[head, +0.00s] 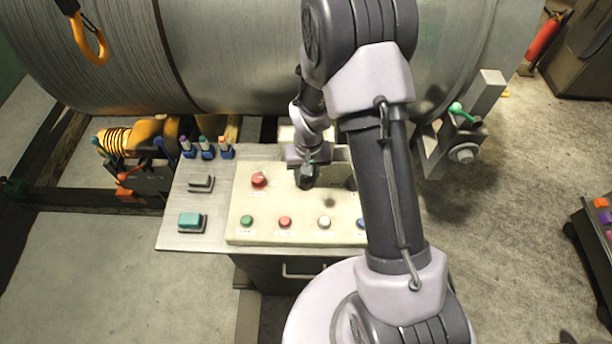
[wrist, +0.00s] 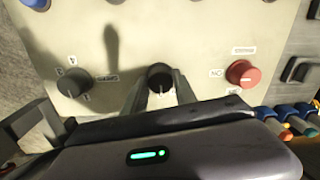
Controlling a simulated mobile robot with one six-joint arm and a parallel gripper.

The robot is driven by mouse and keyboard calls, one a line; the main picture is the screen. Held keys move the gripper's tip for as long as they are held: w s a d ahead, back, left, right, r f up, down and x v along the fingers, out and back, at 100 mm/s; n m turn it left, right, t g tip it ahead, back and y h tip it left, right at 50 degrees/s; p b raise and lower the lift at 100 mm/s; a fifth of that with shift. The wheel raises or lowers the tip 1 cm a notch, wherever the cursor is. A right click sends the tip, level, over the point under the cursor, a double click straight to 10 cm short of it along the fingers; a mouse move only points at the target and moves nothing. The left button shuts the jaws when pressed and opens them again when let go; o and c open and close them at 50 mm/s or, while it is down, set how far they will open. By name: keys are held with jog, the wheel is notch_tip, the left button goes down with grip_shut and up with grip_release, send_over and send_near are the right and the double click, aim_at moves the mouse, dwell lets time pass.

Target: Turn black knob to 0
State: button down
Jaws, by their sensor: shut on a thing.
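A round black knob (wrist: 160,75) stands on the cream control panel (wrist: 200,40), between the two fingertips of my gripper (wrist: 159,82) in the wrist view. The fingers are shut on it from both sides. A short white mark shows on the knob, on the side facing my palm. Any numbers around this knob are hidden, so I cannot tell its setting. In the head view my gripper (head: 307,182) reaches down to the panel (head: 300,205), right of the red knob, and mostly covers the black knob.
A grey-black knob (wrist: 72,82) with small labels and a red knob (wrist: 242,73) flank the held one. Green (head: 247,220), red (head: 285,221), white (head: 324,221) and blue (head: 361,223) buttons line the panel's front. A large cable drum (head: 240,60) stands behind.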

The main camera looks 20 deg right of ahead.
aim_at(308, 179)
jog(key=c, duration=1)
grip_release()
notch_tip(308, 179, up, 18)
jog(key=p, duration=0.3)
jog(key=shift+d+f+p, duration=0.25)
jog(key=shift+d+p, duration=0.05)
jog(key=shift+p, duration=0.05)
jog(key=s+a+r+m+t+b, duration=0.1)
jog(key=s+a+t+b, duration=0.1)
jog(key=s+b, duration=0.6)
jog(key=s+a+r+m+t+y+b, duration=0.1)
jog(key=s+a+m+t+b, duration=0.1)
jog(key=s+b, duration=0.6)
jog(key=s+t, duration=0.1)
jog(key=s, duration=0.2)
jog(key=shift+a+r+t+y, duration=0.3)
jog(key=shift+r+t, duration=0.05)
jog(key=shift+t, duration=0.05)
